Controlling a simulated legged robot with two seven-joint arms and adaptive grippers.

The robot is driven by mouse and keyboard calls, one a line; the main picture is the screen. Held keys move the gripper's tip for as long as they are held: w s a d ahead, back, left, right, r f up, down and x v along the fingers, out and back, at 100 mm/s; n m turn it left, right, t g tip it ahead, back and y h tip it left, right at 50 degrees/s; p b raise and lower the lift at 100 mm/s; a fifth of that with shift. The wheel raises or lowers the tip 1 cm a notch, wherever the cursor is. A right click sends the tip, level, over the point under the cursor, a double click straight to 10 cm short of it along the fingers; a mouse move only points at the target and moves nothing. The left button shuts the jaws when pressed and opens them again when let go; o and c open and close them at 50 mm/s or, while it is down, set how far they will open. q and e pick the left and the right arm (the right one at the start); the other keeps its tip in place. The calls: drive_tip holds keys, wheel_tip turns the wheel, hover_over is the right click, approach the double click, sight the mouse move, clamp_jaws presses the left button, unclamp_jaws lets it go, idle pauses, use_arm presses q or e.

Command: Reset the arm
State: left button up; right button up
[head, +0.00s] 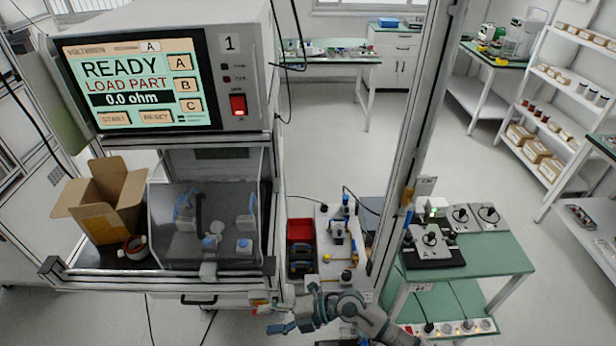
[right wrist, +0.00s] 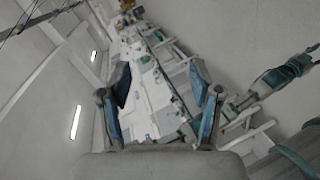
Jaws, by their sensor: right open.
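My right arm comes in at the bottom of the head view, right of the test machine. Its right gripper (head: 272,318) points left, below the machine's front edge. In the right wrist view the two blue-padded fingers of this gripper (right wrist: 162,88) stand wide apart with nothing between them. My left gripper does not show in the head view. The test machine's screen (head: 135,82) reads READY, LOAD PART and 0.0 ohm. START and RESET buttons show on it.
An open cardboard box (head: 102,205) and a tape roll (head: 135,248) stand left of the clear-covered fixture (head: 205,235). A metal post (head: 410,150) rises right of the machine. A green-topped table (head: 495,255) holds devices at right. Open floor lies beyond.

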wheel_tip(320, 180, up, 7)
drive_tip(key=m+t+y, duration=0.3)
drive_tip(key=y, duration=0.1)
drive_tip(key=w+d+r+m+t+h, duration=0.2)
drive_tip(key=w+d+r+m+t, duration=0.4)
drive_tip(key=m+t, duration=0.65)
drive_tip(key=w+d+f+m+t+h, duration=0.3)
drive_tip(key=d+f+m+t+h, duration=0.3)
drive_tip(key=d+m+h, duration=0.5)
drive_tip(key=s+d+f+m+g+h, duration=0.4)
drive_tip(key=d+f+g+h, duration=0.25)
drive_tip(key=d+f, duration=0.35)
drive_tip(key=s+d+f+g+y, duration=0.1)
drive_tip(key=s+d+f+g, duration=0.1)
drive_tip(key=s+f+g, duration=0.7)
drive_tip(key=s+d+f+g, duration=0.2)
drive_tip(key=s+f, duration=0.4)
drive_tip(key=s, duration=0.7)
wheel_tip(320, 180, down, 25)
drive_tip(key=s+g, duration=0.1)
drive_tip(key=s, duration=0.1)
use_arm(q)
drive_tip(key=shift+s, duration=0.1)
use_arm(e)
drive_tip(key=s+d+f+g, duration=0.1)
drive_tip(key=s+d+f, duration=0.1)
drive_tip(key=s+f, duration=1.2)
drive_tip(key=shift+s+f, duration=0.35)
drive_tip(key=shift+f, duration=0.1)
